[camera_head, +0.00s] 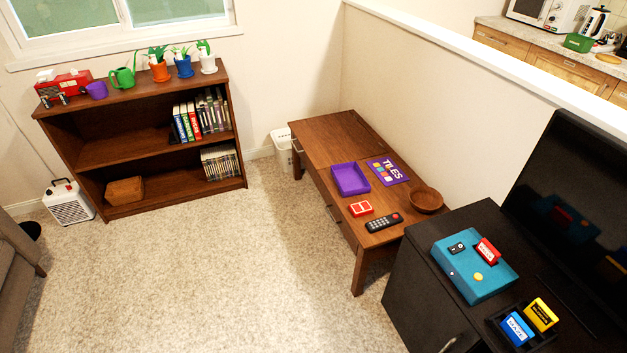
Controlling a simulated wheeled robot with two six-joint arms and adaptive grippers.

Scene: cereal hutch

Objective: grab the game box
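A purple open tray-like box (350,180) sits on the brown wooden low table (325,137). A flat purple piece (388,171) with the word TILES and coloured squares lies just right of it and looks like a game lid or board. A teal box (465,282) rests on the black cabinet at the lower right, with a red item, a black item and a yellow round piece on top. I cannot tell for certain which of these is the game box. Neither of my grippers shows in the head view.
The low table also holds a red card box (361,208), a remote (384,222) and a wooden bowl (426,200). The black cabinet (408,290) carries a television (570,215) and a black tray with blue and yellow boxes. A bookshelf (130,150) stands back left. The carpet (210,270) is clear.

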